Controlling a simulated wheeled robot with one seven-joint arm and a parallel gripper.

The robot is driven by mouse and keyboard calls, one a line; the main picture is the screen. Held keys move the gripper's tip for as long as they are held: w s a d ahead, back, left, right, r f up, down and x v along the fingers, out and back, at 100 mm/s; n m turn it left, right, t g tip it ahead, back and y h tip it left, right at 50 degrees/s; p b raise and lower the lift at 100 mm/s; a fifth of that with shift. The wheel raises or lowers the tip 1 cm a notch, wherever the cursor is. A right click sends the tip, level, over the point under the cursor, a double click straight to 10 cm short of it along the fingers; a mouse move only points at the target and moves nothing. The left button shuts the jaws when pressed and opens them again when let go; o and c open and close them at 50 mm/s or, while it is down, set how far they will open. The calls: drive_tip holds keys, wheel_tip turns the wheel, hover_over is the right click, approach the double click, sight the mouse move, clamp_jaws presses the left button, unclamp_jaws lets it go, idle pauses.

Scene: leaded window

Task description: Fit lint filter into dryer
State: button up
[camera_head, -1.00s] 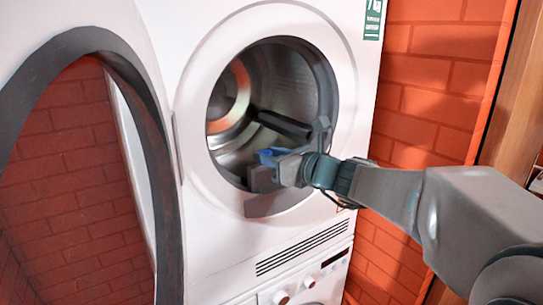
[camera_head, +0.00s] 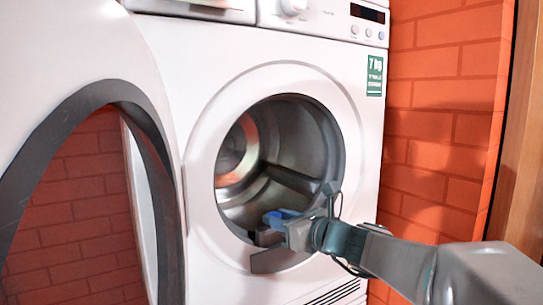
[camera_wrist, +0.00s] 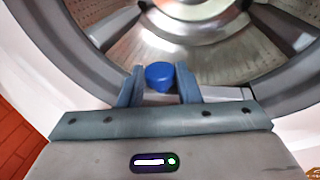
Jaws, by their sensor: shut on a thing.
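The white dryer (camera_head: 200,190) stands with its round door opening facing me and the metal drum (camera_head: 300,135) visible inside. A blue piece, seemingly the lint filter's grip (camera_head: 281,214), is at the lower rim of the opening. My gripper (camera_head: 278,222) is shut on it. In the wrist view the blue piece (camera_wrist: 160,76) sits between my two fingers (camera_wrist: 160,88), with the drum beyond. The filter's body and the slot are hidden by my gripper, so I cannot tell whether the filter is inside the rim.
The dryer door (camera_head: 152,120) stands wide open on the left, with a dark ring frame. An orange brick wall (camera_head: 440,130) is close on the right, beside a wooden edge (camera_head: 520,150). The control panel (camera_head: 365,20) is above the opening.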

drive_tip(key=shift+f+b, duration=0.4)
drive_tip(key=shift+f, duration=0.35)
drive_tip(key=shift+c, duration=0.2)
drive_tip(key=o, duration=1.1)
drive_tip(key=shift+r, duration=0.1)
drive_tip(key=shift+d, duration=0.1)
